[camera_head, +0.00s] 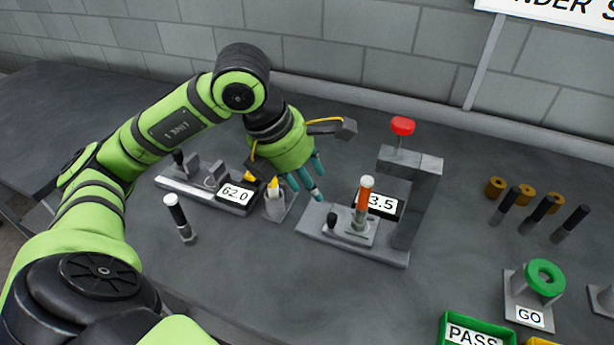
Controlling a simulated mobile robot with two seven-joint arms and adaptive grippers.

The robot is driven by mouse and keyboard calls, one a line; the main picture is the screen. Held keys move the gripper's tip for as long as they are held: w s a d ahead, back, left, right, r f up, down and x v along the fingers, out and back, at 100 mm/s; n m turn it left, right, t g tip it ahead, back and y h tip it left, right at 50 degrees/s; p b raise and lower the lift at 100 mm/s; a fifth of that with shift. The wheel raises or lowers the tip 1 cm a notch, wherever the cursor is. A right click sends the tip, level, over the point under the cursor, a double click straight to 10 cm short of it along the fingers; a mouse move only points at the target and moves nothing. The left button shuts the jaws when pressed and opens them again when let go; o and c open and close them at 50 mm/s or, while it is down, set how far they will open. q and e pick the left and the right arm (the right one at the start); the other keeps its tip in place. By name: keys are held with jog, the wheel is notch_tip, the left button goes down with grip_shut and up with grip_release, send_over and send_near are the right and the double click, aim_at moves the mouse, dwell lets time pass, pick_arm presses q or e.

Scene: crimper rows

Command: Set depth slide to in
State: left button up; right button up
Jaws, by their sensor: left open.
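The crimper press (425,185) stands on the bench right of centre, with a red knob (402,126) on top and a partly hidden display (383,204) reading "3.5". On its base plate is a small grey slide carriage (347,237) with a black knob (331,219); this looks like the depth slide, but no label shows. An upright piece with an orange body and white top (366,202) stands on the carriage. My left gripper (305,192) is open, its teal fingers pointing down, above and left of the black knob, apparently apart from it. My right gripper is out of view.
Left of the press, a gauge (236,194) reads "62.0", with a rail and a small holder (279,206) close by. A black-and-white cylinder (180,217) stands at front left. Several cylinders, brass rings (495,187), a GO stand (528,316) and a green PASS bin (476,331) are right. The front middle is clear.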

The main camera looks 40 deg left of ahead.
pick_arm(q)
jog(key=n+g+h+p, duration=0.25)
jog(key=n+g, duration=0.35)
jog(key=n, duration=1.2)
send_near(332, 215)
jog(key=d+f, duration=0.2)
jog(key=shift+y, duration=0.45)
jog(key=p+x, duration=0.1)
jog(key=x, duration=0.1)
jog(key=p+x, duration=0.1)
jog(key=x, duration=0.2)
jog(key=shift+s+a+f, duration=0.1)
jog(key=shift+s+f, duration=0.1)
jog(key=shift+s, duration=0.05)
jog(key=shift+f, duration=0.6)
